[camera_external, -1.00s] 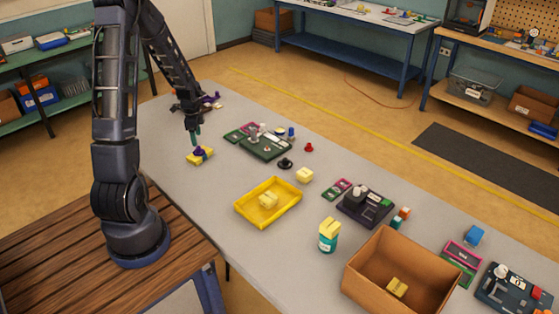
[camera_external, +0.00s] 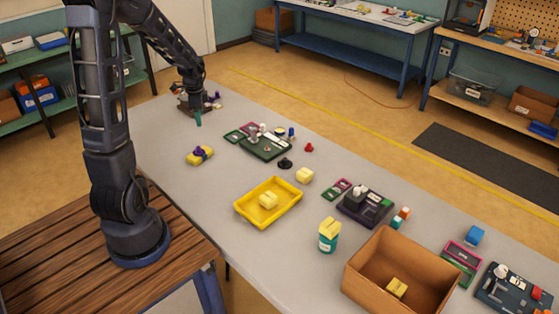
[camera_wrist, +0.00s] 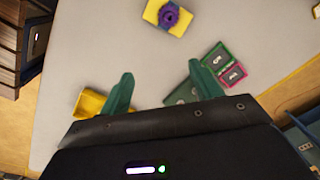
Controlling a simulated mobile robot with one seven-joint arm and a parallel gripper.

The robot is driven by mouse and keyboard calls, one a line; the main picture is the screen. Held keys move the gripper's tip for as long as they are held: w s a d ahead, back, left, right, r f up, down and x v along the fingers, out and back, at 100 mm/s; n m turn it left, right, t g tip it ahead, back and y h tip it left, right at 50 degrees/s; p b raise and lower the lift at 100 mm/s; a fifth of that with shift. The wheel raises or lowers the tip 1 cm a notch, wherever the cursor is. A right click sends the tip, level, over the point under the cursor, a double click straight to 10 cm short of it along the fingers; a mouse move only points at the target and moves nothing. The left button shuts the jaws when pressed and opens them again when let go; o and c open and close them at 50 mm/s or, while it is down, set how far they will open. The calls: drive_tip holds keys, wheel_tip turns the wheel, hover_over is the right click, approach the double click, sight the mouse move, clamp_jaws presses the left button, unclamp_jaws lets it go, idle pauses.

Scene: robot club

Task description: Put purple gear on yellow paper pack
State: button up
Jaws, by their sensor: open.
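The purple gear (camera_external: 199,150) lies on top of the yellow paper pack (camera_external: 194,159) on the left part of the grey table. In the wrist view the gear (camera_wrist: 168,15), with its hole facing up, sits near the middle of the pack (camera_wrist: 151,11), at the top of the picture. My gripper (camera_external: 198,118) is above the table, behind and apart from the pack. Its teal fingers are spread wide with nothing between them, as the wrist view also shows (camera_wrist: 158,83).
A yellow tray (camera_external: 246,220) holding another yellow pack stands mid-table. A green board (camera_external: 265,150) and coloured cards (camera_external: 234,136) lie to the right of my gripper. A cardboard box (camera_external: 372,291) is at the front right. The table around the gear's pack is clear.

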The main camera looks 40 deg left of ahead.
drive_tip(key=s+d+r+n+t, duration=0.2)
drive_tip(key=s+d+r+n, duration=0.3)
drive_tip(key=d+r, duration=0.85)
drive_tip(key=s+d+r+n+t, duration=0.1)
drive_tip(key=s+d+r, duration=0.2)
drive_tip(key=s+d, duration=0.2)
drive_tip(key=s+d+r+n+t, duration=0.1)
drive_tip(key=s+d+r, duration=0.2)
drive_tip(key=s+d, duration=0.3)
drive_tip(key=s, duration=0.3)
drive_tip(key=shift+s+n+h, duration=0.3)
